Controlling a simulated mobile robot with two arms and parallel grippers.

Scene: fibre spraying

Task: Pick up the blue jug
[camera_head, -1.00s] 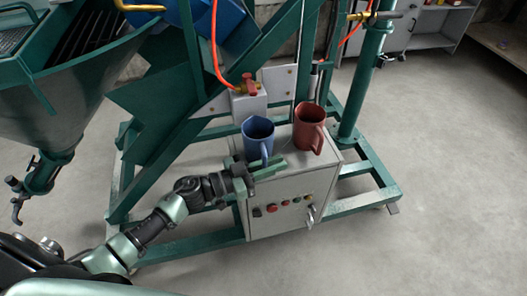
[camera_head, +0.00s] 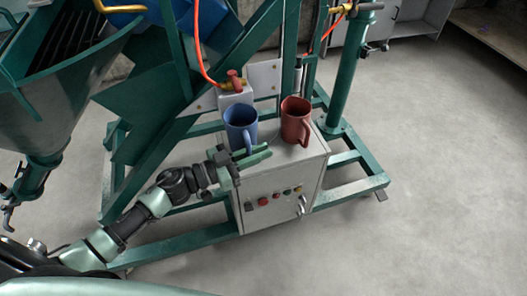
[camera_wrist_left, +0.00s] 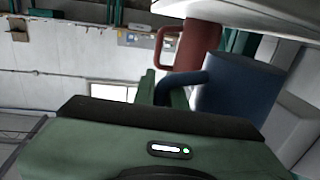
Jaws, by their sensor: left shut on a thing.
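The blue jug (camera_head: 241,130) stands upright on top of the grey control box, with its handle toward the front. My left gripper (camera_head: 254,154) is at the handle, its fingers shut on it. In the left wrist view the blue jug (camera_wrist_left: 240,88) is at the right, and its handle runs in between the fingers of my left gripper (camera_wrist_left: 163,90). I see no clear gap under the jug. My right gripper is not in view.
A red jug (camera_head: 295,122) stands close to the right of the blue one on the control box (camera_head: 282,182). A large hopper (camera_head: 45,110) is at the left. The floor at the right is clear.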

